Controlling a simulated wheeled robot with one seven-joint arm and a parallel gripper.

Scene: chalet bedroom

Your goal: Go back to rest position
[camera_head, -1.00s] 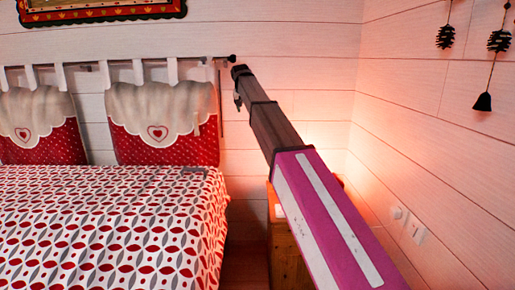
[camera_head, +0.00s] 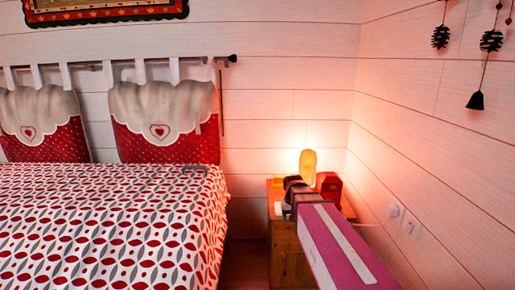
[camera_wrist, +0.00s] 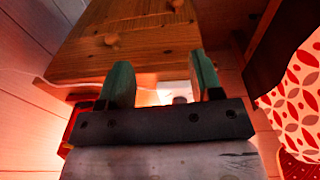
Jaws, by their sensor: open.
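My gripper (camera_wrist: 158,72) shows in the wrist view with its two greenish fingers spread apart and nothing held between them. A wooden nightstand (camera_wrist: 140,50) fills the upper middle of that view beyond the fingers. The fingers themselves cannot be made out there.
A glowing lamp (camera_head: 308,164) and a red object (camera_head: 328,184) stand on the nightstand. The bed (camera_head: 110,230) is to the left and also shows in the wrist view (camera_wrist: 298,85). A plank wall (camera_head: 430,160) with sockets (camera_head: 408,222) closes the right side.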

